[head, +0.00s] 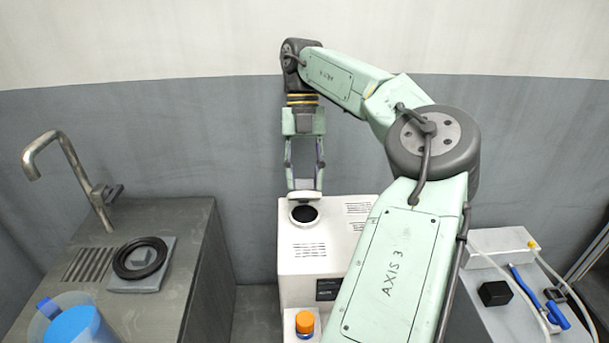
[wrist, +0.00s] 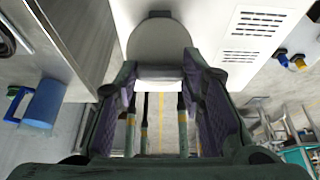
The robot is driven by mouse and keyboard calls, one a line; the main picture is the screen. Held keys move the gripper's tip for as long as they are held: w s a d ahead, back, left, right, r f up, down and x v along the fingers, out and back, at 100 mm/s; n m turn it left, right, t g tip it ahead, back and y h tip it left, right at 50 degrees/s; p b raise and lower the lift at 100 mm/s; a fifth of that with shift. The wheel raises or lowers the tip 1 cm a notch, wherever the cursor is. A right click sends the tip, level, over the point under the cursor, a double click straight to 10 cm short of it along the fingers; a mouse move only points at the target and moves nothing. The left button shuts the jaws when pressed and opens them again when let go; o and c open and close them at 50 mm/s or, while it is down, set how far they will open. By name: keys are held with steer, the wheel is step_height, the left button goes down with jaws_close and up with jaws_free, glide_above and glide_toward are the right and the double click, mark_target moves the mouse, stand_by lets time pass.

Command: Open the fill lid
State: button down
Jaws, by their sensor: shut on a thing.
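The white machine (head: 310,275) stands in the middle, with a dark round fill opening (head: 304,214) in its top. The fill lid (head: 306,196) is raised and shows as a thin white edge at the back of the opening. My gripper (head: 304,188) comes down from above and is shut on the lid. In the wrist view the lid is a grey round disc (wrist: 160,42) ahead of my gripper (wrist: 159,78), with its near white edge between the fingers.
An orange-capped bottle (head: 305,322) stands in front of the machine. On the left, a counter holds a tap (head: 65,155), a black ring (head: 140,258) on a grey plate and a blue jug (head: 75,327). A black block (head: 494,293) and blue tool lie on the right bench.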

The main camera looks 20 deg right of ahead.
steer(key=shift+w+r+g, duration=0.1)
steer(key=shift+w+g, duration=0.2)
steer(key=shift+g, duration=0.1)
steer(key=shift+w, duration=0.1)
stand_by(0.3)
steer(key=c, duration=1)
jaws_free()
steer(key=shift+d, duration=0.1)
steer(key=shift+c, duration=0.2)
